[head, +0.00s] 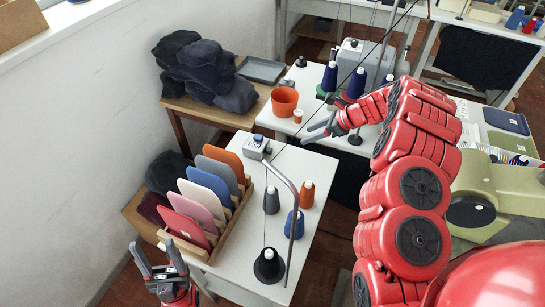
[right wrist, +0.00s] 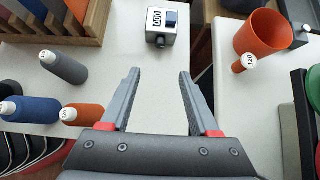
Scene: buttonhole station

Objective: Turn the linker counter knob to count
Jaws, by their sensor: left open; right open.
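The counter (head: 256,145) is a small grey box at the far edge of the white table. In the right wrist view the counter (right wrist: 168,28) shows a number window, a blue part on its face and a small dark knob (right wrist: 160,41) on the near side. The knob's setting is too small to read. My right gripper (head: 309,132) is open and empty, to the right of the counter. In its wrist view the fingertips (right wrist: 160,75) point toward the counter, apart from it. My left gripper (head: 158,262) is open and empty at the lower left, near the rack.
A wooden rack (head: 235,221) of coloured panels stands on the table's left. Thread cones and a bent metal rod (head: 297,205) stand on the right. An orange cup (head: 285,101) and a small orange spool (right wrist: 237,68) are on the neighbouring table.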

